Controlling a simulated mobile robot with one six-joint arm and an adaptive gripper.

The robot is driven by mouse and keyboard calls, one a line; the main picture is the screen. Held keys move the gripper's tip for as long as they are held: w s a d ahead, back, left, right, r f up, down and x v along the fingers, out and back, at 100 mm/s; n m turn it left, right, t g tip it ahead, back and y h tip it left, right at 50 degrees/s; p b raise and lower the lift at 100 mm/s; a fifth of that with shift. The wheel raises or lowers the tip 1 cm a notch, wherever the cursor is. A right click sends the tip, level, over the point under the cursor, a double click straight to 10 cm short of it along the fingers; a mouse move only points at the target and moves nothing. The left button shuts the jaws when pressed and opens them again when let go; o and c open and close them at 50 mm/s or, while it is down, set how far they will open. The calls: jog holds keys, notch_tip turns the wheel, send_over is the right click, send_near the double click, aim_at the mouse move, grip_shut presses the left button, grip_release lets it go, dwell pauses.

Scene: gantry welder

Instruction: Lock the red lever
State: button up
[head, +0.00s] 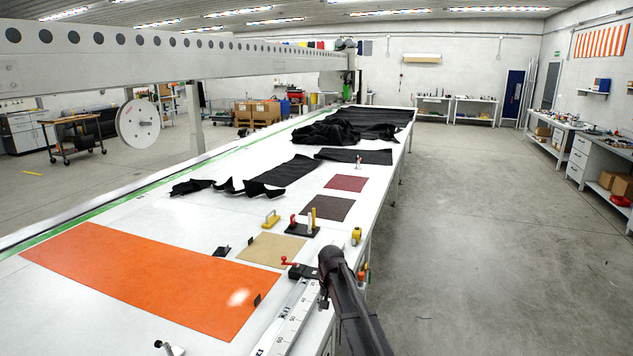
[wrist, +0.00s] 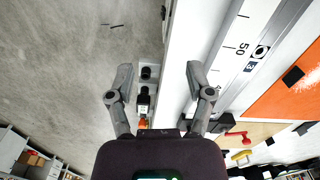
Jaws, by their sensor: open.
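A red lever (head: 289,261) sits on a black clamp block (head: 303,271) at the far end of the white measuring rail (head: 287,320). It points left in the head view. In the wrist view the red lever (wrist: 236,136) shows at lower right, beside the right finger's base. My gripper (wrist: 160,76) is open and empty, its fingers either side of the table's edge, with the lever outside them. In the head view my dark arm stands just right of the clamp block, and I cannot make out the fingertips.
An orange sheet (head: 150,275) and a tan sheet (head: 271,249) lie on the white table. A yellow tape measure (head: 356,236) is near the right edge. The floor (head: 480,240) on the right is clear.

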jog(key=s+d+f+b, duration=0.1)
jog(key=s+d, duration=0.3)
jog(key=s, duration=0.5)
jog(key=s+d+f+n+b, duration=0.1)
jog(key=s+d, duration=0.3)
jog(key=s, duration=0.5)
jog(key=s+d+f+n+b, duration=0.1)
jog(key=s+d+f+b, duration=0.1)
jog(key=s, duration=0.7)
jog(key=d+f, duration=0.1)
jog(key=d, duration=0.1)
jog(key=shift+d+f+b, duration=0.25)
jog(key=shift+d+b, duration=0.1)
jog(key=shift+d, duration=0.05)
